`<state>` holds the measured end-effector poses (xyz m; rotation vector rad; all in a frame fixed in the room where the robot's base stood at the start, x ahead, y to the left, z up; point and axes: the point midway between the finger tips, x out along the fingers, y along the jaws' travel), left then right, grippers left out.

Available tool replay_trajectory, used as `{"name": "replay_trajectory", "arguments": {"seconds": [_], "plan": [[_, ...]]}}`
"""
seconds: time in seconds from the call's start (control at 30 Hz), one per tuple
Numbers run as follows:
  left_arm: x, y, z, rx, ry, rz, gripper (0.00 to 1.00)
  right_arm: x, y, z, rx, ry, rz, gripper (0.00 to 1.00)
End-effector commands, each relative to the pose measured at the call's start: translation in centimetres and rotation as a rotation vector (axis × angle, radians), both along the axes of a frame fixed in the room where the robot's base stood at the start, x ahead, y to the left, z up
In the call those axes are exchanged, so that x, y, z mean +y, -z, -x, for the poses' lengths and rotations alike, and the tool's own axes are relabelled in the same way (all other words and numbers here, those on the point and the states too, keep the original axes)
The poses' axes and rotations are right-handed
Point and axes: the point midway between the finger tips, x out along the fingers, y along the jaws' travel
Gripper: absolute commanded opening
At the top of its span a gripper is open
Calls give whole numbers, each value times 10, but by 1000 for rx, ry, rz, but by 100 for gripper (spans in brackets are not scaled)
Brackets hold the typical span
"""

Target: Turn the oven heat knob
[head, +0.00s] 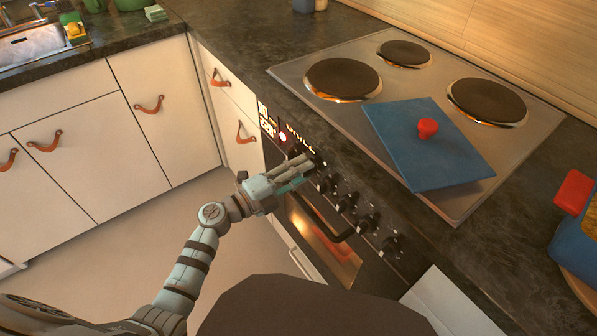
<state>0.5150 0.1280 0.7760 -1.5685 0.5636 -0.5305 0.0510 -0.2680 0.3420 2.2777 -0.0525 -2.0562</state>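The oven's dark control panel (336,190) runs along the counter front, with several black knobs in a row. One knob (325,184) is close to the fingertips of my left gripper (306,168), and others, such as a knob (368,222), lie farther right. The gripper is at the left part of the row and partly covers the panel there. I cannot tell whether it touches a knob or how far apart its fingers are. The oven door (322,245) is below, with a dark handle and a warm glow in its window. My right gripper is not in view.
The hob (300,78) above the panel has round black plates and a blue lid (415,155) with a red knob. A blue pot (575,245) stands at the right edge. White cabinets (80,150) with leather pulls line the left. The floor (130,235) between is clear.

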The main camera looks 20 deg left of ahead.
Motion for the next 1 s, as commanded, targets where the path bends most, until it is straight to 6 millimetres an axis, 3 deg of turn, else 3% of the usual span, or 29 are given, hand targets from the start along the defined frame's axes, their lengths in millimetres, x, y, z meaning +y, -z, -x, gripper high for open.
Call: {"name": "replay_trajectory", "arguments": {"seconds": [0.1,0.47,0.8,1.0], "plan": [[0,-1,-1,-3,-1,1,50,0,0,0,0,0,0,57],[6,1,6,1,-3,-2,50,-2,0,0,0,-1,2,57],[60,2,72,5,0,-4,50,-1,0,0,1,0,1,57],[76,0,90,0,0,-1,50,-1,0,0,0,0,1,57]]}}
